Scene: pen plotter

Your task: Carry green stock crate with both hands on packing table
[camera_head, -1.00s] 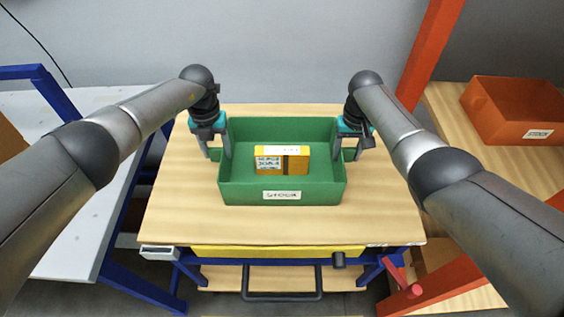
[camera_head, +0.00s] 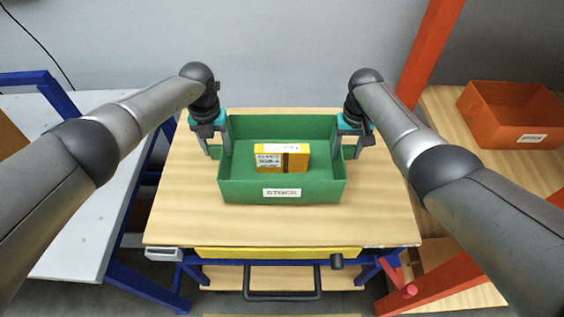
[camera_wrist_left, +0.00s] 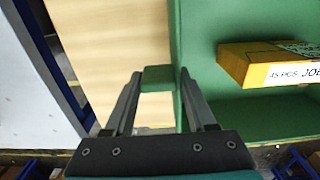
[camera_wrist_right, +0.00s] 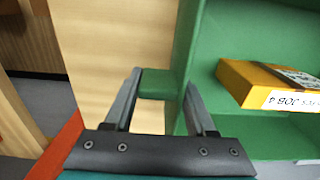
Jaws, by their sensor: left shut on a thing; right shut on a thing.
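The green stock crate (camera_head: 230,190), with a white STOCK label on its front, is level above the wooden-topped table (camera_head: 180,222); any gap beneath it is hard to see. A yellow box (camera_head: 268,163) lies inside it. My left gripper (camera_head: 217,152) is shut on the crate's left side handle, and my right gripper (camera_head: 349,153) on its right side handle. In the left wrist view the green handle (camera_wrist_left: 158,79) sits between the fingers. The right wrist view shows the other handle (camera_wrist_right: 155,84) held likewise.
A grey-topped table (camera_head: 75,235) with a blue frame stands at the left. An orange bin (camera_head: 510,110) sits on a wooden surface at the right, beside an orange post (camera_head: 428,50). Bare tabletop shows in front of the crate.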

